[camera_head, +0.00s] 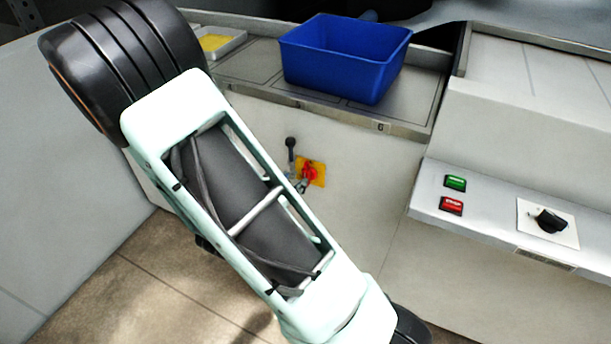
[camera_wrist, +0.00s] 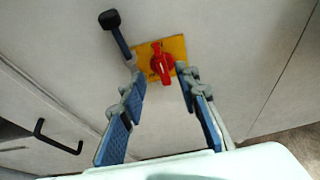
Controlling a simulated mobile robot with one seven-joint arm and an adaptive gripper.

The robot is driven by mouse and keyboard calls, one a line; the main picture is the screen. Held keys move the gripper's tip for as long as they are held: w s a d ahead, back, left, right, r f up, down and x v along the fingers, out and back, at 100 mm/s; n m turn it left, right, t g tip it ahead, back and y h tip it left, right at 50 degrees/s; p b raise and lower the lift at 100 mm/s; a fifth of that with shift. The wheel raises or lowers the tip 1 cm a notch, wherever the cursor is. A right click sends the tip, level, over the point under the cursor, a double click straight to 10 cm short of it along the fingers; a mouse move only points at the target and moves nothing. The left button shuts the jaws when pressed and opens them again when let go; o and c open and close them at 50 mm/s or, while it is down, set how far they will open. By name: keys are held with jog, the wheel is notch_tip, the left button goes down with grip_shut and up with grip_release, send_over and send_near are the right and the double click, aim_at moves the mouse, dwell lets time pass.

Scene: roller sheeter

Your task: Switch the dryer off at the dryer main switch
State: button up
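The dryer main switch is a red rotary knob (camera_head: 310,173) on a yellow plate (camera_head: 320,166), set in the pale front panel of the machine. In the wrist view the red knob (camera_wrist: 162,63) points close to up and down, slightly tilted, on its yellow plate (camera_wrist: 178,46). My gripper (camera_wrist: 157,70) is open, with blue-padded fingers reaching toward the plate. Its fingertips appear on the left and right of the knob, with gaps on both sides. I cannot tell how far the tips are from the panel. In the head view my arm hides most of the gripper.
A black-knobbed lever (camera_wrist: 117,36) stands just left of the plate, close to the left finger; it also shows in the head view (camera_head: 291,152). A blue bin (camera_head: 340,62) sits on the top above. Green (camera_head: 455,183) and red (camera_head: 452,205) buttons and a black dial (camera_head: 549,220) are at right.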

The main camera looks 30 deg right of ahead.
aim_at(305, 172)
jog(key=b+x, duration=0.1)
jog(key=x, duration=0.6)
jog(key=shift+w+d+f, duration=0.1)
jog(key=shift+w+d, duration=0.05)
jog(key=shift+d, duration=0.05)
jog(key=shift+c, duration=0.7)
grip_shut()
